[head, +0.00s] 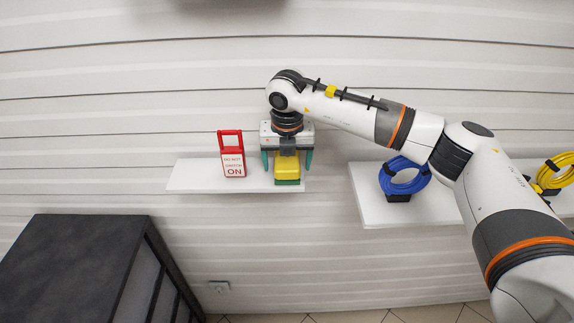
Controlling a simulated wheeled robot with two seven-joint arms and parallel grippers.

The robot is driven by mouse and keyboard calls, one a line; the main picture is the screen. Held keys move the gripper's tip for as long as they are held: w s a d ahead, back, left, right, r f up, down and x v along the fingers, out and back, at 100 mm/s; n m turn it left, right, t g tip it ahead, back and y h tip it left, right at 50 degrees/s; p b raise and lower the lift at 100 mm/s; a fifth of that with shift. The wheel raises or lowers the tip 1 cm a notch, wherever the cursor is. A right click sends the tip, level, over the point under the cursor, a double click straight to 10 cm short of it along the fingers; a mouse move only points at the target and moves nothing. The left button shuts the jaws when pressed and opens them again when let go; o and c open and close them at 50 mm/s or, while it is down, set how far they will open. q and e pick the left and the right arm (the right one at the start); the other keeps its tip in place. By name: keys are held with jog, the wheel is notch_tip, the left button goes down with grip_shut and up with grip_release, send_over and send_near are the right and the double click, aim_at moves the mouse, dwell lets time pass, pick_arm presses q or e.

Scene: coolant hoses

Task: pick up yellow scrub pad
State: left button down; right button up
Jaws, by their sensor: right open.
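The yellow scrub pad (287,168) has a green underside and sits near the right end of a white wall shelf (205,183). My right gripper (287,167) points down over it. Its two teal fingers stand apart, one on each side of the pad, with a little space showing at the left finger. The pad's top back part is hidden by the gripper body. My left gripper is out of view.
A second shelf (376,215) holds a coiled blue hose (388,184) and, further right, a yellow hose (550,176). A dark cabinet (75,265) stands lower left.

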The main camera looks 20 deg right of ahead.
jog(key=shift+f, duration=0.15)
dwell(0.4)
jog(key=c, duration=1.1)
